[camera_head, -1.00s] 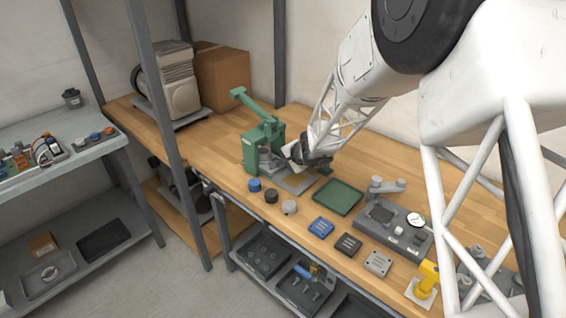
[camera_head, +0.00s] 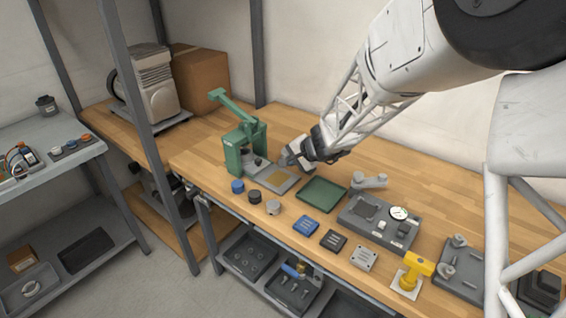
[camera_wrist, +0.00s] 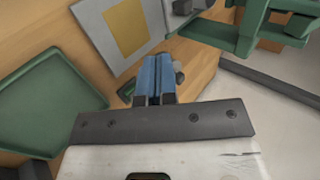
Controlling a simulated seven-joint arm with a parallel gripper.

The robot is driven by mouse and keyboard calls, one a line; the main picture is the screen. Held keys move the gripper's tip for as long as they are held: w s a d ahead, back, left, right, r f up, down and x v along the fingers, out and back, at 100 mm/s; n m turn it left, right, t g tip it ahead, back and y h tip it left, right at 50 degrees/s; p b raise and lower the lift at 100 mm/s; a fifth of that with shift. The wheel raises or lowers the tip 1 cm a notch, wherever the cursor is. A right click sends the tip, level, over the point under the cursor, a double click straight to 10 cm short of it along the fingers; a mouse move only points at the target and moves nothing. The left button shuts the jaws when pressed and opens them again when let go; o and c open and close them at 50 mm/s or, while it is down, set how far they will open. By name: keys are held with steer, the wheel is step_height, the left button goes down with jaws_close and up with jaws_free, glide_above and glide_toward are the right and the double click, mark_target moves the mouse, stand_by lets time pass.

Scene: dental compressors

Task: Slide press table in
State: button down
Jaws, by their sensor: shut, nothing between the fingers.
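The green press (camera_head: 243,143) stands upright on the wooden bench with its lever slanting up to the left. Its press table is a flat grey plate (camera_head: 290,184) with a gold square (camera_head: 278,177) on top. The plate sticks out of the press to the right and front, and the gold square lies clear of the frame. My gripper (camera_head: 286,158) is at the plate's far side, right of the press. In the wrist view its blue fingers (camera_wrist: 155,70) are together and empty, beside the plate (camera_wrist: 94,14); contact cannot be told. A small grey knob (camera_wrist: 180,75) shows by the fingers.
A green tray (camera_head: 322,194) lies right of the plate. Blue, black and grey round caps (camera_head: 254,196) sit at the front. Small blocks (camera_head: 305,225), a gauge fixture (camera_head: 380,224) and a yellow tool (camera_head: 418,264) lie farther right. The bench behind my gripper is clear.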

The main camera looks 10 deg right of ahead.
steer(key=shift+s+d+r, duration=0.3)
steer(key=shift+r, duration=0.15)
steer(key=s+a+r+n+g+h, duration=0.1)
steer(key=s+r+n, duration=0.2)
steer(key=s+r, duration=0.4)
steer(key=s+r+n+g, duration=0.2)
steer(key=s+r, duration=0.2)
steer(key=s, duration=0.6)
steer(key=s+d+r+n+h, duration=0.2)
steer(key=s+d+h, duration=0.1)
steer(key=s, duration=0.7)
steer(key=s+d+r+n+g+h, duration=0.1)
steer(key=s+d+r+h, duration=0.1)
steer(key=s, duration=0.9)
steer(key=shift+s+d+r+n+h, duration=0.2)
steer(key=shift+s+d+n+h, duration=0.15)
steer(key=shift+d, duration=0.4)
